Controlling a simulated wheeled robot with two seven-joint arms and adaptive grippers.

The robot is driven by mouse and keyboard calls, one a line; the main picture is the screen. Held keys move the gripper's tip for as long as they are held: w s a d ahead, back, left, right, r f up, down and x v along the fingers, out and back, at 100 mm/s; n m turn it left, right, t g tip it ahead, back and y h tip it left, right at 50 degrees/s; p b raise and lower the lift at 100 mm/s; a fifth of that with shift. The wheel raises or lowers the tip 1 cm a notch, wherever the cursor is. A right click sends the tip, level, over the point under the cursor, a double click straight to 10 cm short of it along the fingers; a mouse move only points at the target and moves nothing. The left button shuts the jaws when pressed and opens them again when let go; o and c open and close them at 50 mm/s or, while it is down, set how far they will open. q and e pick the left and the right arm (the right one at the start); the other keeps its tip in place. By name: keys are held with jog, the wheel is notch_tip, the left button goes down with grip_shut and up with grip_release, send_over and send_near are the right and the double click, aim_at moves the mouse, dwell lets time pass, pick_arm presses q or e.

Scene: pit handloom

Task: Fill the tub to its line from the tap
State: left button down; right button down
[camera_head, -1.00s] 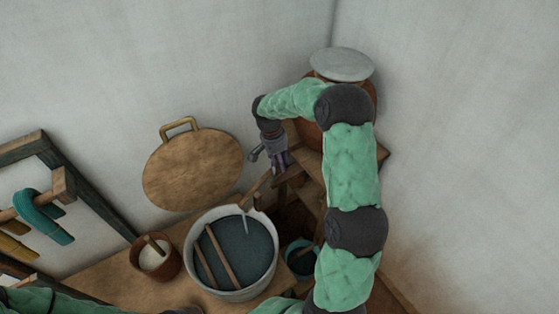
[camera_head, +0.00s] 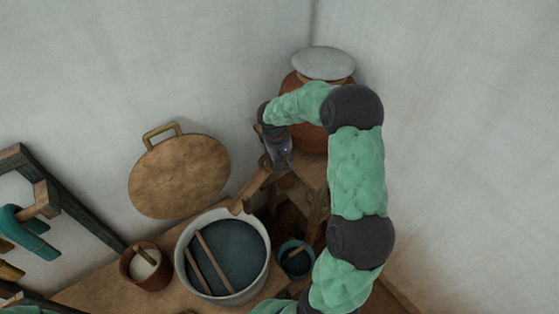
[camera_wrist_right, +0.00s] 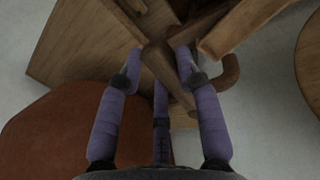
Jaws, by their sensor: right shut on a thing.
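The tub (camera_head: 183,262) is a pale round vessel holding dark liquid, with two thin wooden sticks (camera_head: 213,263) lying across it. No line can be made out on its wall. A wooden trough (camera_head: 248,190) slopes from the tap area to the tub's back rim; no stream shows falling from it. My right gripper (camera_head: 280,152) is at the tap in front of the clay jar (camera_head: 290,88). In the right wrist view, its purple fingers (camera_wrist_right: 160,66) are shut on the tap's wooden handle (camera_wrist_right: 167,72). My left gripper is out of view.
A red-brown pot (camera_head: 130,262) of white stuff stands left of the tub, and a small dark blue pail (camera_head: 295,262) stands right of it. A round wooden lid (camera_head: 180,178) leans on the wall. A dark wooden frame (camera_head: 65,200) is at the left.

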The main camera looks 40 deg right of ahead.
jog(key=shift+d+n, duration=0.35)
jog(key=shift+n, duration=0.25)
jog(key=c, duration=0.8)
grip_release()
jog(key=shift+r, duration=0.15)
jog(key=r, duration=0.3)
jog(key=a+r, duration=0.1)
jog(key=r, duration=0.3)
jog(key=a+r, duration=0.1)
jog(key=r, duration=0.3)
jog(key=shift+w+a+r, duration=0.1)
jog(key=shift+a+r, duration=0.05)
jog(key=shift+r, duration=0.1)
jog(key=shift+f, duration=0.1)
